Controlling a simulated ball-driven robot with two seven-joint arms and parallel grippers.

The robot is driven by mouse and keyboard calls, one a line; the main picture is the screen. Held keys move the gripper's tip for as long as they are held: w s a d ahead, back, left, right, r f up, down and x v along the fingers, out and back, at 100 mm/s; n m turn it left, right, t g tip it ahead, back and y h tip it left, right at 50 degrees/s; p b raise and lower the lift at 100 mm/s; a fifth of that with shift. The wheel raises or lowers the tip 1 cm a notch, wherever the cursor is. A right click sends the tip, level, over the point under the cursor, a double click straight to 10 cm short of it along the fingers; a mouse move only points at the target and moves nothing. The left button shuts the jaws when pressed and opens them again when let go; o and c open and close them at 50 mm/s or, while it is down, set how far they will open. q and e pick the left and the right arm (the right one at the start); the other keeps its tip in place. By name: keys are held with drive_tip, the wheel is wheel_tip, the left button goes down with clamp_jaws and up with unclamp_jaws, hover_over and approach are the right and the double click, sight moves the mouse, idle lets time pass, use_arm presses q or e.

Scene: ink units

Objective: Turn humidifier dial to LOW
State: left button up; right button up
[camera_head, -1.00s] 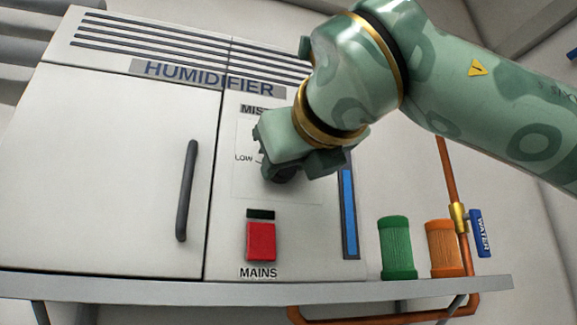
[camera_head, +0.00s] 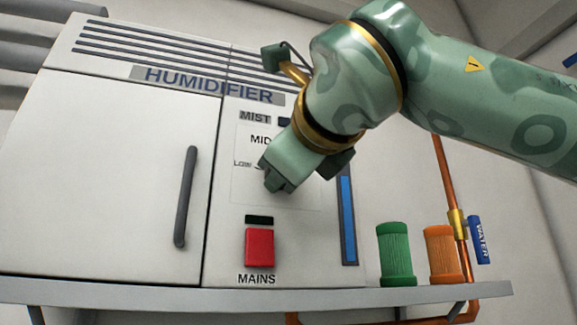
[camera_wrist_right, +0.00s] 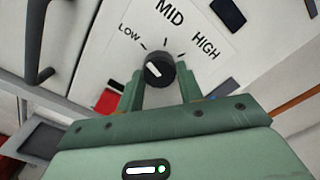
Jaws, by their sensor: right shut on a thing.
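The humidifier (camera_head: 112,170) is a white cabinet with a MIST panel (camera_head: 245,192) on its right part. Its black dial (camera_wrist_right: 160,72) shows in the right wrist view, below the LOW, MID and HIGH labels. The white mark on the dial is on its left side, tilted to the upper left, roughly towards the LOW side. My right gripper (camera_wrist_right: 160,88) has one finger on each side of the dial and is shut on it. In the head view the right gripper (camera_head: 276,182) covers the dial and the HIGH label. My left gripper is not in view.
A red MAINS switch (camera_head: 259,248) sits below the panel. A blue level gauge (camera_head: 348,215) is to the right. A green canister (camera_head: 396,255) and an orange canister (camera_head: 443,255) stand on the shelf by a copper pipe. A dark door handle (camera_head: 186,197) stands out at left.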

drive_tip(key=o, duration=1)
drive_tip(key=b+v, duration=0.3)
drive_tip(key=v, duration=1.3)
drive_tip(key=shift+s+b, duration=0.25)
drive_tip(key=shift+b, duration=0.15)
drive_tip(key=shift+w, duration=0.1)
